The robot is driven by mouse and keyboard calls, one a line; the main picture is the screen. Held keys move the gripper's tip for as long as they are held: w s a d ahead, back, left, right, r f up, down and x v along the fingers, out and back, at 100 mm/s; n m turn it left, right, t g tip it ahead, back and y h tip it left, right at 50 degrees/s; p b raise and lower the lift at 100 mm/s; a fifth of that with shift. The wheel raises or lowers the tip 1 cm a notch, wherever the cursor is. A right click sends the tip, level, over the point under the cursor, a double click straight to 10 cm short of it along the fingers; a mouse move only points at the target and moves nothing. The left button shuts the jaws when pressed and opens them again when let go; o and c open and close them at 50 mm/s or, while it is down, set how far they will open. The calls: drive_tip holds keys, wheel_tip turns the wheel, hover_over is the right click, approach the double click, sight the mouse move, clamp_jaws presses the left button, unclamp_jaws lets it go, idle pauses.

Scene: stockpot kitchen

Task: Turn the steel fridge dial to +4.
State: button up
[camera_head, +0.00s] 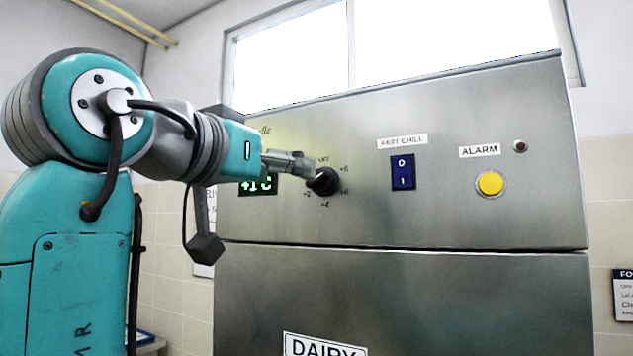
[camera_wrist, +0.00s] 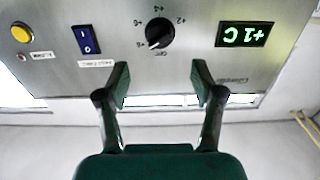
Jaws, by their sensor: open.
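The black fridge dial (camera_head: 326,181) sits on the upper steel front, ringed by printed marks, with OFF at the top and +4 at the bottom. The wrist view shows the dial (camera_wrist: 159,33) upside down; a pale mark on it seems to lie on the OFF side, between OFF and the mark beside it. My gripper (camera_wrist: 162,76) is open and empty, its two fingers apart with the dial beyond and between them. In the head view my gripper (camera_head: 306,167) overlaps the dial's upper left; contact cannot be told.
A green display (camera_head: 257,185) reads about +1 C, partly covered by my arm. Right of the dial are a blue FAST CHILL switch (camera_head: 402,172) and a yellow ALARM button (camera_head: 490,184) with a small red lamp (camera_head: 520,146). The steel front between them is clear.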

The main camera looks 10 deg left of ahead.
sight(315, 181)
drive_tip(key=x, duration=1)
drive_tip(key=c, duration=1.1)
drive_tip(key=shift+c, duration=0.2)
